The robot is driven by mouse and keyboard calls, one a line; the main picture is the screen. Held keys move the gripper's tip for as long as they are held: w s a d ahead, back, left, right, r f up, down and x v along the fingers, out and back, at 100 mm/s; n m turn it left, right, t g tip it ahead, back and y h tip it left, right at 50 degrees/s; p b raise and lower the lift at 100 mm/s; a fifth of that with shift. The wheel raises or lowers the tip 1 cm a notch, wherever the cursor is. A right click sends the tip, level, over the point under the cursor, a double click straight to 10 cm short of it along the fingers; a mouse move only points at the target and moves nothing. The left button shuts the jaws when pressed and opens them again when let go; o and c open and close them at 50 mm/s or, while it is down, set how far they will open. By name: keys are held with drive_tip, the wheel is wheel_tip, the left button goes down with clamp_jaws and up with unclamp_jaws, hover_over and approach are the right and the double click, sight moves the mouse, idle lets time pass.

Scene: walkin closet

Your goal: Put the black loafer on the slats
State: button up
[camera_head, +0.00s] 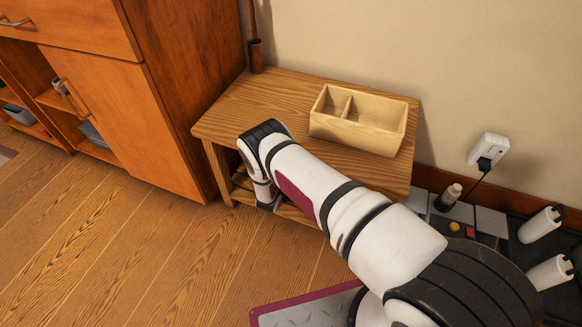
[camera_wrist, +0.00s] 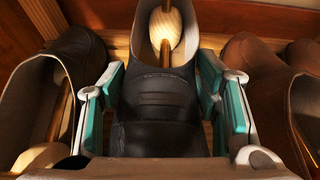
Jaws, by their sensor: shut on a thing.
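The black loafer (camera_wrist: 158,135) is in the middle of the wrist view, toe toward the camera. A pale wooden shoe tree (camera_wrist: 165,28) shows in its opening. My gripper (camera_wrist: 162,90) has its teal-padded fingers shut on the loafer's two sides. In the head view my arm reaches down in front of the wooden bench (camera_head: 235,105), to its low slatted shelf (camera_head: 291,211). The loafer and the fingertips are hidden there. Wooden slats show only in part behind the shoes in the wrist view; whether the loafer touches them I cannot tell.
A dark brown shoe (camera_wrist: 80,55) stands close on the left of the loafer and a brown shoe (camera_wrist: 265,85) close on the right. A divided wooden box (camera_head: 360,137) sits on the bench. A wooden cabinet (camera_head: 110,100) stands left.

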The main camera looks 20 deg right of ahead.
drive_tip(key=shift+f, duration=0.45)
drive_tip(key=o, duration=1.9)
drive_tip(key=shift+c, duration=0.2)
drive_tip(key=shift+f, duration=0.1)
drive_tip(key=shift+s+f, duration=0.1)
drive_tip(key=v, duration=1.2)
